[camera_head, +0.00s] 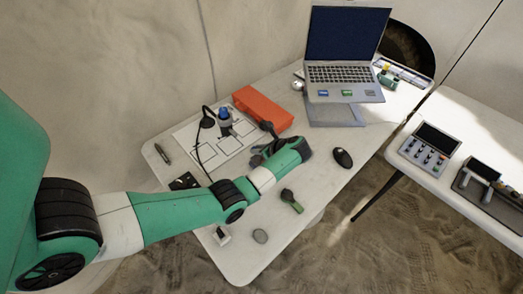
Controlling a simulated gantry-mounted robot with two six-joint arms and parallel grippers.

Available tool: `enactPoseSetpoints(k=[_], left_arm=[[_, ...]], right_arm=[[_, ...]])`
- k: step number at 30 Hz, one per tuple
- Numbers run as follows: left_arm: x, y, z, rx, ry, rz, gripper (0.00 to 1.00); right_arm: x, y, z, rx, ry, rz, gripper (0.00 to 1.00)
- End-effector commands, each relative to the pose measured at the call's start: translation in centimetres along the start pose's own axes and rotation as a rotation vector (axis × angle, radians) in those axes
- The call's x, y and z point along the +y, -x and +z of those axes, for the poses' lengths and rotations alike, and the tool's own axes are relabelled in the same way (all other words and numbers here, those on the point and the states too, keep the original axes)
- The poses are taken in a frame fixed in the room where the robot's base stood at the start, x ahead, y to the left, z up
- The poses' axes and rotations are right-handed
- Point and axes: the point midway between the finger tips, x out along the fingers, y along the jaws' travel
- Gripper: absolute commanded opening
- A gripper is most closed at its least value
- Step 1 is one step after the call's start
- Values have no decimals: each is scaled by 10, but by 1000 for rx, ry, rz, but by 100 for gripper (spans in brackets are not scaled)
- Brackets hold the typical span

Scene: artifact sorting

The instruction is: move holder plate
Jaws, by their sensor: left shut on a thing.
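My left arm reaches in from the left across the table. Its dark gripper (258,157) is low over the table, beside the right edge of a white sheet (193,133) with outlined squares. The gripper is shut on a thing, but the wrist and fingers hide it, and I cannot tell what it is. A small dark plate (184,181) lies at the sheet's lower left, partly behind my arm. I cannot tell whether it is the holder plate. A blue-topped dark object (224,120) stands on the sheet. My right gripper is not in view.
An orange box (262,108) lies behind the gripper. A laptop (340,75) stands on a raised stand, with a black mouse (342,158) in front. A second table holds a control box (430,147).

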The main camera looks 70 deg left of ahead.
Motion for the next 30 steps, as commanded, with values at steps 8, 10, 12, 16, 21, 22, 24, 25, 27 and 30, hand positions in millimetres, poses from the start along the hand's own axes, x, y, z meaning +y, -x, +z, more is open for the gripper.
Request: enactPoseSetpoints(k=[8,10,12,16,21,22,24,25,27,30], left_arm=[[0,0,0,1,1,-1,52],[0,0,0,1,1,0,52],[0,0,0,1,1,0,52],[0,2,1,1,1,-1,52],[-1,26,2,1,-1,-3,52],[-1,32,2,1,0,-4,52],[-2,50,2,1,-1,-6,52],[-1,57,3,1,0,-5,52],[-1,74,3,1,0,-4,52],[-1,95,2,1,0,-4,52]], right_arm=[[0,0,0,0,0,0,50],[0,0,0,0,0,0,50],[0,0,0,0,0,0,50],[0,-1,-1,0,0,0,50],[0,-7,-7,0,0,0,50],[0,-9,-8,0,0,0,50],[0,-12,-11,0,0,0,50],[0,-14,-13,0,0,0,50],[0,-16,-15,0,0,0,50],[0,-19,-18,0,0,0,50]])
